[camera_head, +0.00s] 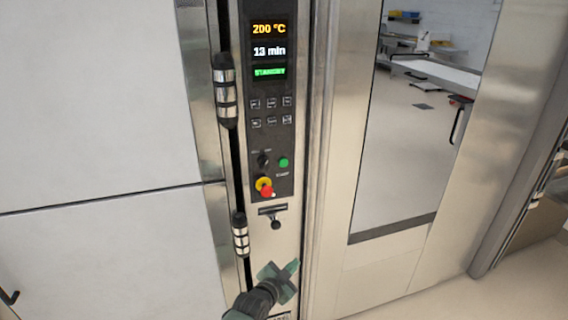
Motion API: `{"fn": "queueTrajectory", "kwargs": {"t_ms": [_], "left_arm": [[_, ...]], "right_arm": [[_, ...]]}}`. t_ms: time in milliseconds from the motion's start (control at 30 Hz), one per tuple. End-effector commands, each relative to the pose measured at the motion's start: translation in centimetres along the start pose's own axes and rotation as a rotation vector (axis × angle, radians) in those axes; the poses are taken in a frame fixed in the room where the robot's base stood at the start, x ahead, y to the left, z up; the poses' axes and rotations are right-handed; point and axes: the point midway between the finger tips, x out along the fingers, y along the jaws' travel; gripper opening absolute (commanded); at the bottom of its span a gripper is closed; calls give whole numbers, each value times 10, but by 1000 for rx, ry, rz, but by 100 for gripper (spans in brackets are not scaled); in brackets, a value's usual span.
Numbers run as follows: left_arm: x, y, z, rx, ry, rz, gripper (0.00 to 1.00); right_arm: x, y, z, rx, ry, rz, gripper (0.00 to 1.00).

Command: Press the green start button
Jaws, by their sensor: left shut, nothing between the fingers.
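The green start button (283,162) is a small round button on the dark control panel (271,186) of the steel oven. It sits right of a black knob (262,160) and above a red stop button on a yellow base (265,187). My left gripper (293,266) is low in the head view, below the panel and well apart from the green button. Its dark green fingers are shut and empty, pointing up and right. My right gripper is not in view.
A display (269,50) reads 200 °C, 13 min and a green status word. A small black lever (275,222) sticks out below the panel. Black-and-steel hinges (225,92) stand left of it. A glass oven door (405,150) is at right.

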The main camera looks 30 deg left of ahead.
Motion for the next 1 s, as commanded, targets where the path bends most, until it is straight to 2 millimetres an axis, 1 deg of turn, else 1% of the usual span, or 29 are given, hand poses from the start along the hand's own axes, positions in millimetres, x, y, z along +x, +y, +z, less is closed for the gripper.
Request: {"fn": "queueTrajectory", "kwargs": {"t_ms": [33,67,100,300,400,500,600,700,1000], "left_arm": [[2,-17,-23,13,40,-26,0],[3,-26,-35,20,62,-40,0],[4,-37,-52,31,91,-59,0],[-2,-92,-130,83,229,-155,0],[-8,-114,-161,107,284,-196,0],[-15,-131,-185,124,326,-230,0],[-20,-141,-200,136,352,-251,0],[-22,-146,-208,142,366,-261,0],[-23,-147,-210,143,369,-264,0]], "right_arm": [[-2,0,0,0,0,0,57],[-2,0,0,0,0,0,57],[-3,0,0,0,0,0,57],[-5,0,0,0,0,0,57],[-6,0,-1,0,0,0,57],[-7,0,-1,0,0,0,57],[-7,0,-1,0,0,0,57],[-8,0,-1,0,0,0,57],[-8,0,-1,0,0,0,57]]}}
